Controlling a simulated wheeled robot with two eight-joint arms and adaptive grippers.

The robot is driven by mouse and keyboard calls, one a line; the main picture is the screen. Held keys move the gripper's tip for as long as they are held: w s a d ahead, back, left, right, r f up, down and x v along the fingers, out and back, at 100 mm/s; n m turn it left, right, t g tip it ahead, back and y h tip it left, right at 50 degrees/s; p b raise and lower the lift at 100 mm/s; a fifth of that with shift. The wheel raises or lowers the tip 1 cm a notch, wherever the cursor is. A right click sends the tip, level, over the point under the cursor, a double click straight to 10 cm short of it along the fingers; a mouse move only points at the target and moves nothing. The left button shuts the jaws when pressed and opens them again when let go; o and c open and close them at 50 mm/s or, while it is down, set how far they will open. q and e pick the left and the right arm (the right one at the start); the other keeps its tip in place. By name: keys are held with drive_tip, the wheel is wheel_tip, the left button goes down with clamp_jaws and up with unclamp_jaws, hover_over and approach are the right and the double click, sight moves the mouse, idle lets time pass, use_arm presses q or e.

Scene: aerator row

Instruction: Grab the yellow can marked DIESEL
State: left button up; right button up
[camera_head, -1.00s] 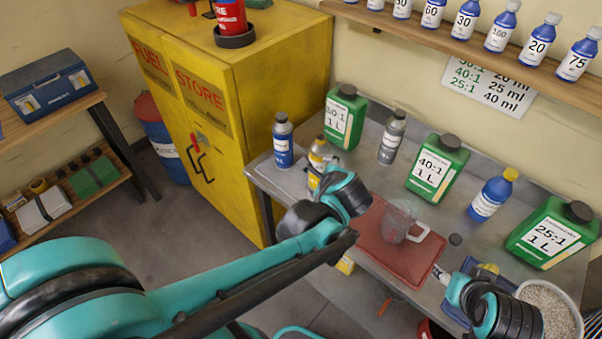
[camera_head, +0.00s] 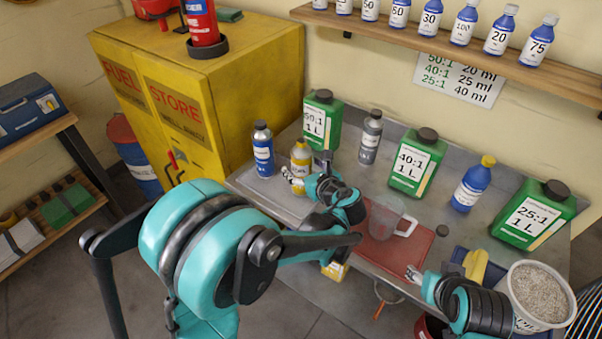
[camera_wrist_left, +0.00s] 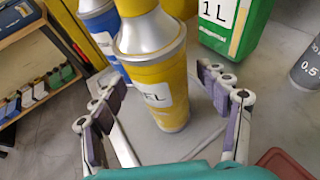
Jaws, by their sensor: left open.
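The yellow can (camera_head: 300,157) with a grey shoulder stands on the left part of the metal bench. In the left wrist view the yellow can (camera_wrist_left: 160,88) shows a white label with the letters "EL"; the rest of the word is turned away. My left gripper (camera_head: 307,171) is open, and its fingers (camera_wrist_left: 163,90) stand on either side of the can's near side, without visible grip. My right gripper (camera_head: 414,274) is low over the bench's front edge, near the red mat; its fingers are too small to judge.
A blue bottle (camera_head: 263,150) stands close left of the can, and a green 50:1 jug (camera_head: 322,120) behind it. A grey bottle (camera_head: 371,138) is to the right. A clear measuring jug (camera_head: 385,217) stands on the red mat (camera_head: 408,262). A yellow cabinet (camera_head: 200,80) rises at the left.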

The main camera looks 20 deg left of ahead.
sight(307, 157)
use_arm(q)
drive_tip(key=shift+x, duration=0.9)
drive_tip(key=shift+d, duration=0.1)
drive_tip(key=c, duration=1.4)
drive_tip(key=shift+r, duration=0.2)
drive_tip(key=shift+r+p, duration=0.45)
drive_tip(key=shift+r, duration=0.4)
drive_tip(key=shift+d+r+p, duration=0.15)
drive_tip(key=shift+r+p, duration=0.2)
drive_tip(key=shift+r, duration=0.25)
drive_tip(key=shift+d+r+p, duration=0.15)
drive_tip(key=shift+r+p, duration=0.15)
drive_tip(key=shift+r, duration=0.35)
drive_tip(key=s+d+r+p, duration=0.2)
drive_tip(key=d+r, duration=0.4)
drive_tip(key=d, duration=0.4)
drive_tip(key=shift+d+r+p, duration=0.2)
drive_tip(key=shift+d+p, duration=0.2)
drive_tip(key=shift+p, duration=0.25)
